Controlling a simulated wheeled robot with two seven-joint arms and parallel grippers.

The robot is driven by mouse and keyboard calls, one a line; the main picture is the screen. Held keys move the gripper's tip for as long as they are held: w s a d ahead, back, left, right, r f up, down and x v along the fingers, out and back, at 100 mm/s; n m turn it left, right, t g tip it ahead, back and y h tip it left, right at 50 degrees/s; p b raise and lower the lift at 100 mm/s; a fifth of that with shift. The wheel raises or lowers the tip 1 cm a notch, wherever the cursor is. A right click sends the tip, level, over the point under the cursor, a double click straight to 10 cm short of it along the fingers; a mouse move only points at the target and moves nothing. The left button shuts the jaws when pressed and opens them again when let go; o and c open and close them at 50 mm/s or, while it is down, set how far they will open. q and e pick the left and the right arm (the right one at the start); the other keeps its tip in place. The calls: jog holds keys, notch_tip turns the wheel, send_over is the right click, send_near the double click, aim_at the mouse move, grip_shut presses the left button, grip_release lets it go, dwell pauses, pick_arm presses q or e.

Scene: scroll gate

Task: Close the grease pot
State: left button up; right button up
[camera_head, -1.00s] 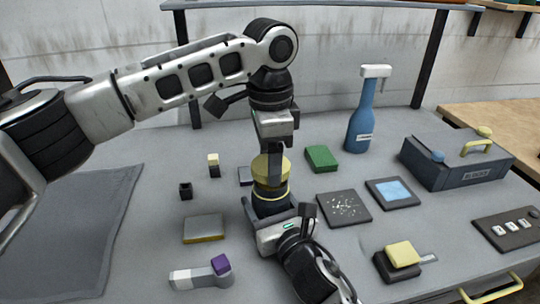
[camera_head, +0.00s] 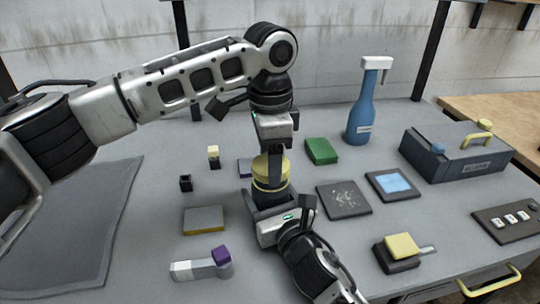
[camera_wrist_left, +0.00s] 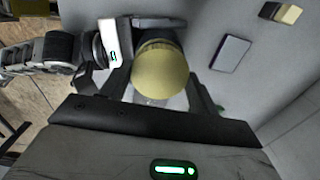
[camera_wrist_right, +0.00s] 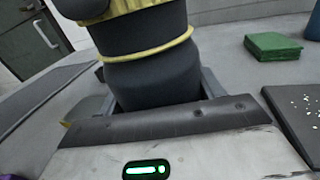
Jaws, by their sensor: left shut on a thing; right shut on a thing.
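The grease pot (camera_head: 268,197) is a dark round pot with a yellow ring, standing upright on the grey table. Its yellow lid (camera_head: 272,168) is at the pot's top; I cannot tell whether it is fully seated. My left gripper (camera_head: 273,152) reaches down from above and is shut on the lid, which shows between its fingers in the left wrist view (camera_wrist_left: 160,75). My right gripper (camera_head: 270,203) is shut around the pot's lower body, seen close in the right wrist view (camera_wrist_right: 155,80). The pot's base is hidden by the right gripper.
A green block (camera_head: 321,151), a dark speckled plate (camera_head: 343,199) and a blue-topped pad (camera_head: 392,185) lie right of the pot. A blue bottle (camera_head: 361,120) and a grey toolbox (camera_head: 458,158) stand farther back. Small blocks and a grey-yellow pad (camera_head: 203,220) lie to the left.

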pick_arm(q)
jog(key=shift+f, duration=0.5)
pick_arm(e)
jog(key=c, duration=0.5)
pick_arm(q)
jog(key=m, duration=0.5)
jog(key=shift+m, duration=0.4)
jog(key=m, duration=0.7)
jog(key=shift+w, duration=0.1)
jog(key=m, duration=1.2)
jog(key=shift+d+f, duration=0.1)
jog(key=m, duration=0.4)
